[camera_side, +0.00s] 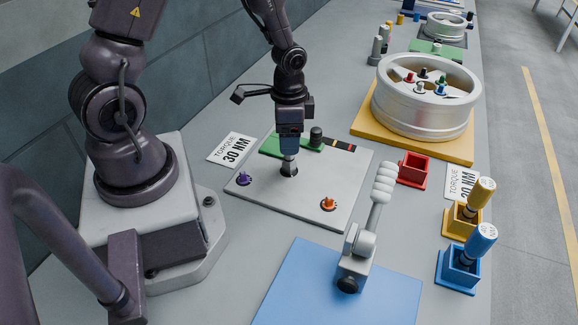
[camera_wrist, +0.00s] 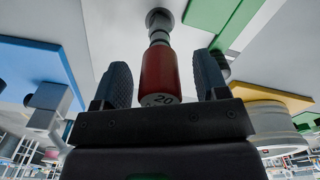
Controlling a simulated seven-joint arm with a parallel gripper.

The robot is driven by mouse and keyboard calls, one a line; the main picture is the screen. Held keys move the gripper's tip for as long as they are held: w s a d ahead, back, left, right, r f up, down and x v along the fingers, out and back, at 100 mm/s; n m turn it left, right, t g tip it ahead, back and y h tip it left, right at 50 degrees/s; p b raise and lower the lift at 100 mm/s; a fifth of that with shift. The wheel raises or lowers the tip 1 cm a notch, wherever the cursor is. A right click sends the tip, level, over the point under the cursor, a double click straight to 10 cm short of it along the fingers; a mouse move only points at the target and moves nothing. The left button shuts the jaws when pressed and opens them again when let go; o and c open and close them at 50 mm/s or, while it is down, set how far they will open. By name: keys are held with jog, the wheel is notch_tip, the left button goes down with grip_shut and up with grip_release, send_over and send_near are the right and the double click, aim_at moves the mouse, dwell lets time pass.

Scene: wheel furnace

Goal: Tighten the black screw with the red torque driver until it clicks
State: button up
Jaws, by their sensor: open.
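The red torque driver (camera_wrist: 160,75), marked 20, stands upright between my gripper's fingers in the wrist view. My gripper (camera_side: 289,148) is open around it, with a gap on each side. In the side view the fingers hide the driver's red handle. The driver's metal lower end (camera_side: 289,157) shows beneath them, over the black screw (camera_side: 289,169) on the grey plate (camera_side: 290,205). Whether the bit is seated in the screw cannot be told. A purple screw (camera_side: 243,178) and an orange screw (camera_side: 329,203) sit elsewhere on the plate.
The red holder (camera_side: 413,170) is empty. A yellow driver (camera_side: 481,192) and a blue driver (camera_side: 481,240) stand in their holders at right. A grey lever clamp (camera_side: 365,240) rises in front on a blue base. A wheel rim (camera_side: 425,100) stands behind.

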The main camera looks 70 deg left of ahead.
notch_tip(320, 180, up, 12)
jog(key=shift+r, duration=0.15)
jog(key=shift+s+d+n, duration=0.1)
jog(key=shift+s+n, duration=0.3)
jog(key=shift+n, duration=0.2)
jog(key=s+d+r+n+t, duration=0.1)
jog(key=s+d+r+t, duration=0.1)
jog(key=s+d+r, duration=0.2)
jog(key=s+d+r+n+t, duration=0.1)
jog(key=s+d+r+t, duration=0.2)
jog(key=r, duration=0.6)
jog(key=shift+s+d+r+n+t, duration=0.15)
jog(key=shift+s+d+n+t, duration=0.2)
jog(key=shift+s, duration=0.2)
